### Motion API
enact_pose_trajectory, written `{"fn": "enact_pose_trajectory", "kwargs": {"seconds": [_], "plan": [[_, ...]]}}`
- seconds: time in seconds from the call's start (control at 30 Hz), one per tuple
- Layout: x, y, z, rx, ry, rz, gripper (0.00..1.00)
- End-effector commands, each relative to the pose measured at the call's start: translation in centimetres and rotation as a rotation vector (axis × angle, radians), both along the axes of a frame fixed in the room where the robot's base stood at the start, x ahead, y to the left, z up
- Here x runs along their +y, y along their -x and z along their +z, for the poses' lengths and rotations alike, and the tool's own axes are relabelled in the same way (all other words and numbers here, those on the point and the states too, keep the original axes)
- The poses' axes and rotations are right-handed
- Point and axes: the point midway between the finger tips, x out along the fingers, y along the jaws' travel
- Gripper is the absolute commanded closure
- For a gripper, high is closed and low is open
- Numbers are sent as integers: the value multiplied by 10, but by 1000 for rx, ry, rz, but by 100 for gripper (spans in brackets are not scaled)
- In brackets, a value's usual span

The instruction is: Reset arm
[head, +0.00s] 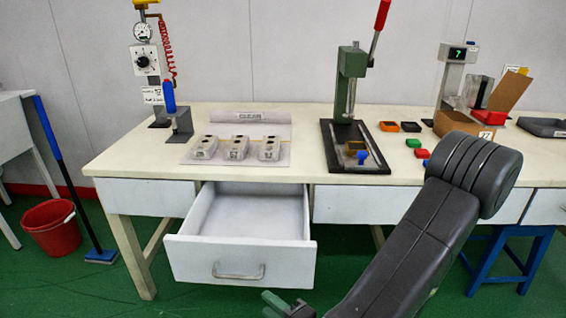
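My dark grey arm rises from the bottom edge to a thick rounded joint in front of the right part of the bench. A small dark piece with a green end, which looks like part of my gripper (287,304), shows at the bottom edge just left of the arm. The rest of it is cut off by the frame, so I cannot see whether it is open or shut or holds anything.
The white bench (300,172) has an open, empty-looking drawer (240,258) sticking out. On top are several clear moulds on a mat, a green lever press (350,75), small coloured trays and a cardboard box (507,92). A red bucket (52,228) and blue-handled tool stand left.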

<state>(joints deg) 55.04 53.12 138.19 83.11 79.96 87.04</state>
Motion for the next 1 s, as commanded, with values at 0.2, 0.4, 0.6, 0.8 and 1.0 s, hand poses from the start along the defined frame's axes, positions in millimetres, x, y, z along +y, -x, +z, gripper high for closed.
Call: {"fn": "enact_pose_trajectory", "kwargs": {"seconds": [0.2,0.4,0.6,0.8,1.0], "plan": [[8,-8,-3,1,0,3,68],[19,-19,-5,-1,0,5,68],[30,-31,-7,0,0,5,68],[41,-42,-9,-1,1,4,68],[53,-54,-12,0,0,5,68]]}}
